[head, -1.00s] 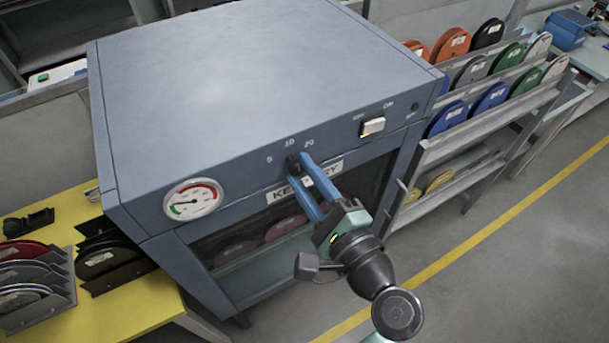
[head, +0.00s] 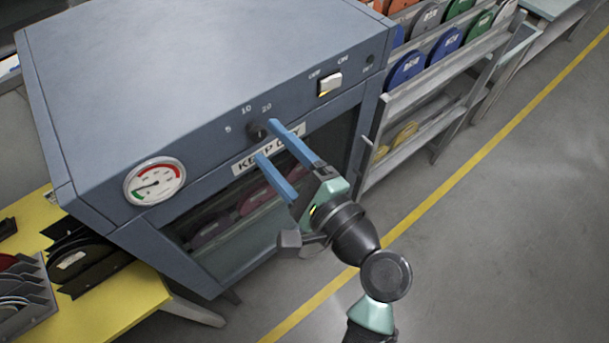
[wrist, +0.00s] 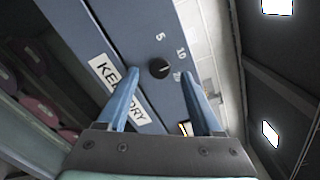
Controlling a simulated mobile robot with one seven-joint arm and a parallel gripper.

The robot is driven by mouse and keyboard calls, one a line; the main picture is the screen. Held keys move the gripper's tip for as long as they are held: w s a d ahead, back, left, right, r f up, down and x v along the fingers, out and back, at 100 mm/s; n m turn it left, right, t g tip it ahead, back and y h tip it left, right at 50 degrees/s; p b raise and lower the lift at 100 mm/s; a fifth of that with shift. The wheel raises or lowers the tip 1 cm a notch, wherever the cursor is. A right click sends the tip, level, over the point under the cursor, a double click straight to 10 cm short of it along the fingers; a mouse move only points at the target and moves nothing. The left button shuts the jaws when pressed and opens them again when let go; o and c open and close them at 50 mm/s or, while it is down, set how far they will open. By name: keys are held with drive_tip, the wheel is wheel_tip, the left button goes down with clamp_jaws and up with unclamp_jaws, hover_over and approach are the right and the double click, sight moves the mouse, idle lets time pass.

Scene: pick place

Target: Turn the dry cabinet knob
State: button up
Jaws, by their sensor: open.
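The dry cabinet (head: 200,70) is a blue-grey box with a front panel and a glass door. Its small black knob (head: 257,129) sits on the panel below the marks 5, 10 and 20. In the wrist view the knob (wrist: 159,68) shows whole, with the marks beside it. My gripper (head: 265,141) has blue fingers, spread apart and empty. It is in front of the panel, with the upper fingertip close to the knob in the head view. In the wrist view the knob appears between the two fingertips (wrist: 160,85), and I cannot tell whether either touches it.
A round gauge (head: 155,181) and a switch (head: 329,83) are on the same panel, left and right of the knob. A rack of coloured spools (head: 440,80) stands at right. A yellow table (head: 125,290) is at lower left. The floor at right is clear.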

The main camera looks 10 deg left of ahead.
drive_tip(key=b+v, duration=0.2)
drive_tip(key=v, duration=0.9)
drive_tip(key=shift+b, duration=0.3)
